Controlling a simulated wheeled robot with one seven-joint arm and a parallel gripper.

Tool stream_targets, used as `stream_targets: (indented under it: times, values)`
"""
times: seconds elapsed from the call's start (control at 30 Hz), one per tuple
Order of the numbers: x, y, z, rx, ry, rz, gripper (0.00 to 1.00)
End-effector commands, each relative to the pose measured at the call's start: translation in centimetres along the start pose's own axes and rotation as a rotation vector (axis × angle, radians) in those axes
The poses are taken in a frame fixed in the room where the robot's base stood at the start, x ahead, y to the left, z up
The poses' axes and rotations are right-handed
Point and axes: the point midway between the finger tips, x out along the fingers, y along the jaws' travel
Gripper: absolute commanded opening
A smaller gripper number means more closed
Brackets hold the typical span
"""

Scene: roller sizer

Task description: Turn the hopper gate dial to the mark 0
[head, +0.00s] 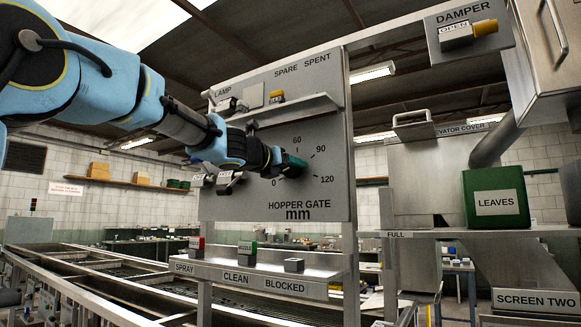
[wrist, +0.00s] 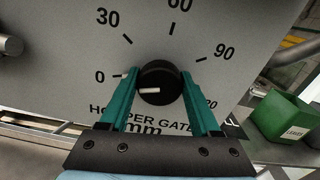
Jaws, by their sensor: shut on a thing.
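The hopper gate dial is a round black knob (wrist: 160,78) on a grey panel, with a scale marked 0, 30, 60, 90 and 120. Its white pointer line (wrist: 148,91) points left, towards the 0 side; I cannot tell whether it lines up exactly with the 0 mark (wrist: 121,76). My gripper (wrist: 161,88) is shut on the knob, one teal finger on its left and one on its right.
A shelf (head: 290,110) with small parts juts out above the dial. A green leaves bin (head: 496,222) stands to the right, and a damper control (head: 470,33) is at the upper right.

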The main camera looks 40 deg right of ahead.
Motion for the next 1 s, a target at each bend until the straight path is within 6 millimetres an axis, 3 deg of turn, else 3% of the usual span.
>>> stream_targets:
  times: [0.5, 0.53, 0.8, 1.0]
  values:
    - [0.05, 0.06, -0.25, -0.021, 0.003, 0.0, 0.08]
    - [0.05, 0.06, -0.25, -0.021, 0.003, 0.0, 0.65]
    - [0.03, 0.03, -0.13, -0.02, 0.002, 0.0, 0.94]
    - [0.0, 0.01, -0.08, -0.02, 0.001, 0.0, 0.94]
